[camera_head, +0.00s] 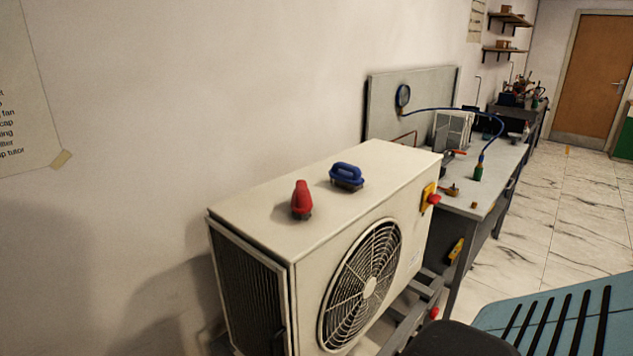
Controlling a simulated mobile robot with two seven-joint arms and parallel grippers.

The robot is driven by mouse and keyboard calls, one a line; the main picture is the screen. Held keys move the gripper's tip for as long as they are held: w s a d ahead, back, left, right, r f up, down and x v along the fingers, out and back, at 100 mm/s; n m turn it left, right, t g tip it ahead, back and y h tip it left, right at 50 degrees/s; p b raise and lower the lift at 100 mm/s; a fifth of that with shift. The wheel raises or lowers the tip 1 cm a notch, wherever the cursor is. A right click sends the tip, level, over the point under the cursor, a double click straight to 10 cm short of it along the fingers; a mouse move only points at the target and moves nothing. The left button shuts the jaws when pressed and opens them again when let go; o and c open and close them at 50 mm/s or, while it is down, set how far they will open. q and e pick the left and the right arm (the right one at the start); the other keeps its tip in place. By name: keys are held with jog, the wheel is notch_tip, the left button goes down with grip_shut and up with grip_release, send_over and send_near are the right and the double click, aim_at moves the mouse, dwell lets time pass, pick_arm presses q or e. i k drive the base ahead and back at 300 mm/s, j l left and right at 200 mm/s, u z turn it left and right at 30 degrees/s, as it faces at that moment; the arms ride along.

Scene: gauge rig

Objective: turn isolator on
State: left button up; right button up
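A yellow isolator (427,198) with a red knob is on the right end of the front of a cream outdoor fan unit (240,214). The knob is small, and I cannot tell whether it stands at on or off. Neither of my grippers is in view, so nothing is seen touching the isolator.
A red-handled tool (301,200) and a blue-handled brush (346,176) lie on the unit's top. A grey workbench (508,165) with a gauge (403,96) and blue hose stands behind. A teal slotted panel (570,315) fills the lower right. Tiled floor (575,210) is open at right.

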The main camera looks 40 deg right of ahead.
aim_at(433, 199)
jog(key=z, duration=2.15)
jog(key=i+l+u, duration=0.1)
jog(key=i+l, duration=0.15)
jog(key=l, duration=0.15)
jog(key=i+l, duration=0.25)
jog(key=l, duration=0.15)
jog(key=i+l+u, duration=0.15)
jog(key=l, duration=0.25)
jog(key=i+l+u, duration=0.1)
jog(key=i+l, duration=0.2)
jog(key=l, duration=0.15)
jog(key=i+l, duration=0.2)
jog(key=l, duration=0.25)
jog(key=i+l+u, duration=0.15)
jog(key=l, duration=0.35)
jog(key=i+l, duration=0.2)
jog(key=l, duration=0.25)
jog(key=i+l+u, duration=0.15)
jog(key=l, duration=0.35)
